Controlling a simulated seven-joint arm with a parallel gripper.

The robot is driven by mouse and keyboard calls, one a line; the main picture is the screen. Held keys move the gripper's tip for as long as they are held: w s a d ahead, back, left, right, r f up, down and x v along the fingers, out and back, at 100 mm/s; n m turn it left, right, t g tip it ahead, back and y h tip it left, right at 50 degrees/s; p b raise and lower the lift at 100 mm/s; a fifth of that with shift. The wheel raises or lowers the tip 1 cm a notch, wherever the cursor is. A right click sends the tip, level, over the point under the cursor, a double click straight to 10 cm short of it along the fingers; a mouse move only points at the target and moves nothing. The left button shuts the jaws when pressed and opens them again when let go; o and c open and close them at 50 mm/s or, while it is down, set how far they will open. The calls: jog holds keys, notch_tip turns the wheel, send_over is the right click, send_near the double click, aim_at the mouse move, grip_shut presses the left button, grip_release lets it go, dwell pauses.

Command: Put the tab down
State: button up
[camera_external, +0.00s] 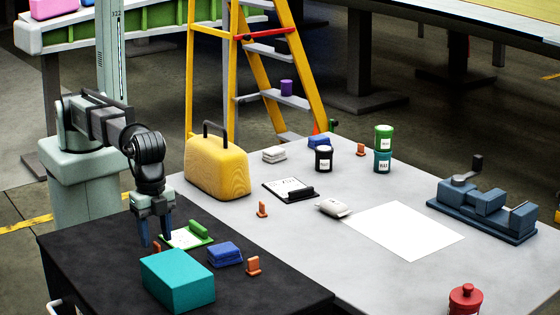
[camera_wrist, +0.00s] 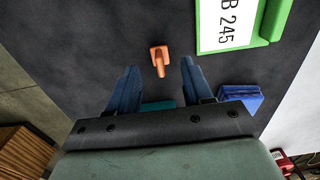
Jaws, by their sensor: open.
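An orange tab (camera_external: 157,247) is on the black tabletop, partly hidden behind the teal box in the external view. In the wrist view the same tab (camera_wrist: 159,55) shows whole, just beyond and between the fingertips. My gripper (camera_external: 155,238) points down over it. Its two blue fingers are apart, with a gap on both sides of the tab in the wrist view (camera_wrist: 161,73). Nothing is clamped between them. Other orange tabs stand to the right of the teal box (camera_external: 253,266), on the grey table near the clipboard (camera_external: 262,209) and farther back (camera_external: 361,149).
The teal box (camera_external: 178,281) stands close in front of my gripper. A green clipboard (camera_external: 187,238) and blue block (camera_external: 225,254) lie to its right. A yellow case (camera_external: 217,168), a white sheet (camera_external: 402,236) and a blue vise (camera_external: 484,208) are on the grey table.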

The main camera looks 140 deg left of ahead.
aim_at(156, 243)
notch_tip(156, 243, up, 9)
dwell(0.4)
dwell(0.4)
